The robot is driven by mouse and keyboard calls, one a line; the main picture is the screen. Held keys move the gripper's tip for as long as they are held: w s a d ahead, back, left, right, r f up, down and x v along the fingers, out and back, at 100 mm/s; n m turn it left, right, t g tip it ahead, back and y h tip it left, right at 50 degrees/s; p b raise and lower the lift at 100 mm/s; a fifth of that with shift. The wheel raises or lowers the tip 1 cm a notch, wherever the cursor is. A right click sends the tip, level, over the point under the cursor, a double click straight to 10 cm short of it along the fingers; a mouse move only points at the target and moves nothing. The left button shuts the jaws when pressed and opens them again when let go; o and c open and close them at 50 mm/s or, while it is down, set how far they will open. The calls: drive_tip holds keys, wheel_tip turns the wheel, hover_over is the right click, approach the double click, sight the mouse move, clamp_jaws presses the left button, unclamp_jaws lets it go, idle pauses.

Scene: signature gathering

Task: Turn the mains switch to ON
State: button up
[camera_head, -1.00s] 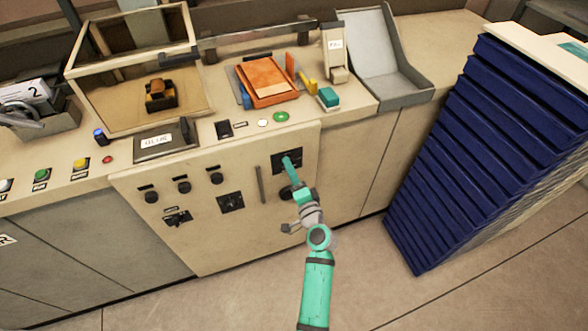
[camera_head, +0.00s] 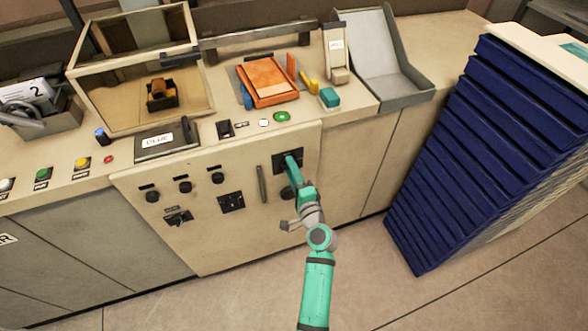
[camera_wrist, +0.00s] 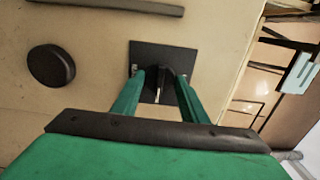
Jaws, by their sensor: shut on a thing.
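A square black switch plate (camera_head: 278,163) is on the upright cream panel, near its upper right. In the wrist view the same plate (camera_wrist: 148,54) carries a dark knob (camera_wrist: 166,88) with a pale pointer line. I take this to be the mains switch; no ON or OFF lettering can be read. My gripper (camera_head: 290,157) reaches the plate from the front. In the wrist view its green fingers (camera_wrist: 161,74) stand on either side of the knob and are shut on it. The fingers hide part of the knob and plate.
A round black knob (camera_wrist: 51,67) and an upright bar handle (camera_head: 262,184) are near the switch. More knobs are further left on the panel. A stack of dark blue trays (camera_head: 470,140) stands to the right, with clear floor (camera_head: 440,295) in front.

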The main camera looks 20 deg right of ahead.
drive_tip(key=o, duration=1)
drive_tip(key=shift+o, duration=0.2)
drive_tip(key=shift+s, duration=0.1)
drive_tip(key=s, duration=1)
drive_tip(key=shift+s+d, duration=0.15)
drive_tip(key=shift+s, duration=0.25)
